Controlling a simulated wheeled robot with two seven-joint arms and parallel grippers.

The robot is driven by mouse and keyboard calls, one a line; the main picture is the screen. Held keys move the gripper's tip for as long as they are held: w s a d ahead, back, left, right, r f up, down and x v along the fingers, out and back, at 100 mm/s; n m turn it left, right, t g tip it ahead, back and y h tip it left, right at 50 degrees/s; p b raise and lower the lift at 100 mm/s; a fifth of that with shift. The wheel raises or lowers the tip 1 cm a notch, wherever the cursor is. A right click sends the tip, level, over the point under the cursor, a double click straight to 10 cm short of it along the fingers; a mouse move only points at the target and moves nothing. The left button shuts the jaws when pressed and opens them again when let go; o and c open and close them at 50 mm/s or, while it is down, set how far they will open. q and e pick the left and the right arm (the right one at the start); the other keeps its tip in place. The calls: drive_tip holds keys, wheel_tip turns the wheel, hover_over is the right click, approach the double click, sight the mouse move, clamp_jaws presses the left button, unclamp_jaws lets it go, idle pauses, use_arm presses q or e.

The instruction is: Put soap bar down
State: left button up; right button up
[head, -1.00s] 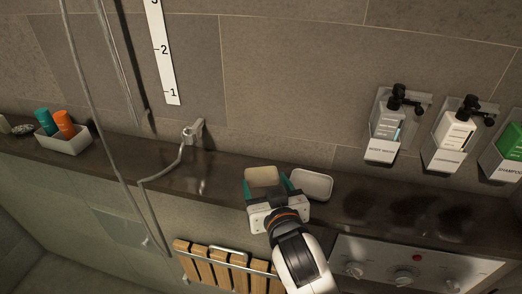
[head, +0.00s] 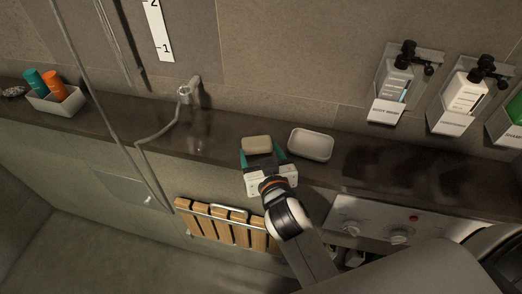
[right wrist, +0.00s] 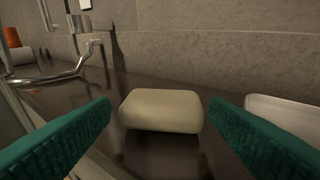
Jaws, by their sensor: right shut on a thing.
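A pale cream soap bar (head: 256,142) is at the dark ledge (head: 215,150), left of a white soap dish (head: 311,145). My right gripper (head: 260,149) has its teal fingers on either side of the bar and is shut on it. In the right wrist view the soap bar (right wrist: 161,111) sits between the fingertips, low over or on the ledge; I cannot tell whether it touches. The soap dish shows there at the right edge (right wrist: 285,112) and looks empty in the head view. My left gripper is not in view.
A faucet (head: 186,95) and hose stand left of the soap. A white caddy (head: 60,103) with teal and orange bottles is farther left. Wall dispensers (head: 392,90) hang at right. A wooden slatted seat (head: 225,222) and control panel (head: 385,222) lie below the ledge.

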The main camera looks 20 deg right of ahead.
drive_tip(key=shift+s+a, duration=0.1)
drive_tip(key=shift+f, duration=0.2)
drive_tip(key=o, duration=1)
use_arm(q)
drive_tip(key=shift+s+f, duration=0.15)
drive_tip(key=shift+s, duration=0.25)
